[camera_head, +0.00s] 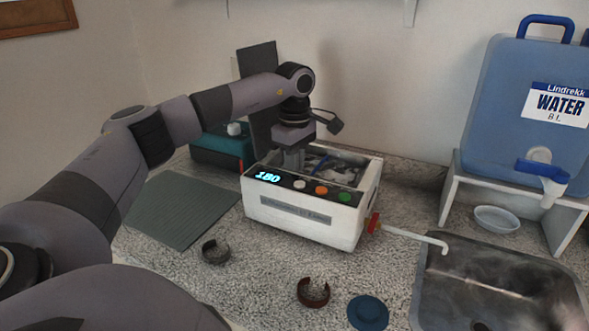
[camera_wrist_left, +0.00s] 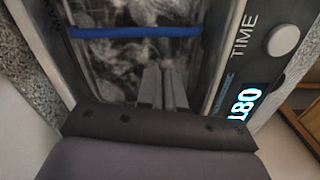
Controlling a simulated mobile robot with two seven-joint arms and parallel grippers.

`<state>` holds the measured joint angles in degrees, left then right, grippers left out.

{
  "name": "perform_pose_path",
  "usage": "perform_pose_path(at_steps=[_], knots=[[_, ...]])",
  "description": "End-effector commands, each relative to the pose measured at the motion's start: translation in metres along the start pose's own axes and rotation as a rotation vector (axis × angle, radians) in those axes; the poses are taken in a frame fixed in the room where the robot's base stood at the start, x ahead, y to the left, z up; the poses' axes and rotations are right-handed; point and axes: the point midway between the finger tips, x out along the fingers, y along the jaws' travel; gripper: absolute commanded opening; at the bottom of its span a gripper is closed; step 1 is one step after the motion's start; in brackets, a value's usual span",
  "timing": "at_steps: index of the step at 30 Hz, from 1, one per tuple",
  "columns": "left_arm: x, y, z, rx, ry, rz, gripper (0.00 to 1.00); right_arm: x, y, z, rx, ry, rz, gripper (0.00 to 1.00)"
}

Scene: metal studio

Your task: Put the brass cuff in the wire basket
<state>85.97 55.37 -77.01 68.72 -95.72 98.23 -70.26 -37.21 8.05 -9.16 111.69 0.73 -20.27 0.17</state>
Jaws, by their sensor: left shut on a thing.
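A white cleaner with an open tank (camera_head: 300,221) stands on the counter, its display reading 180. The wire basket is hard to make out inside the tank; a blue bar, apparently its handle (camera_wrist_left: 135,32), crosses the opening. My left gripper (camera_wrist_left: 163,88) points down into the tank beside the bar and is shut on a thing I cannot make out. It also shows from above in the head view (camera_head: 292,162). No clearly brass-coloured cuff shows. A dark open cuff (camera_head: 215,252) and a reddish-brown open cuff (camera_head: 313,293) lie on the counter. My right gripper is out of view.
A grey-green ribbed mat (camera_head: 180,208) lies left of the cleaner. A blue disc (camera_head: 368,312) lies at the front. A sink (camera_head: 500,290), a small bowl (camera_head: 497,219) and a blue water container (camera_head: 520,110) on a stand are at the right. A red-handled spout (camera_head: 410,235) reaches toward the sink.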

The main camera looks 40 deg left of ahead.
Motion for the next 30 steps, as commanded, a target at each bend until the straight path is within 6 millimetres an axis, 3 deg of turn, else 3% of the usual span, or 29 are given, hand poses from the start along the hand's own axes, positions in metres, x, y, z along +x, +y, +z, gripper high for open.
perform_pose_path(at_steps=[13, 15, 23, 30], knots=[[0.009, 0.0, 0.0, 0.0, -0.001, 0.0, 0.0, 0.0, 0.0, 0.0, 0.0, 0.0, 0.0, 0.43], [0.009, 0.0, 0.0, 0.0, -0.001, 0.001, 0.17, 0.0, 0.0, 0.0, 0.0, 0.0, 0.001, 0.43], [0.009, 0.0, 0.0, 0.0, 0.0, 0.001, 0.17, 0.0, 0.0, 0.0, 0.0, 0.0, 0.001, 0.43], [-0.015, 0.001, 0.001, 0.001, -0.001, 0.004, 0.17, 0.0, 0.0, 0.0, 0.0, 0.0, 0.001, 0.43]])
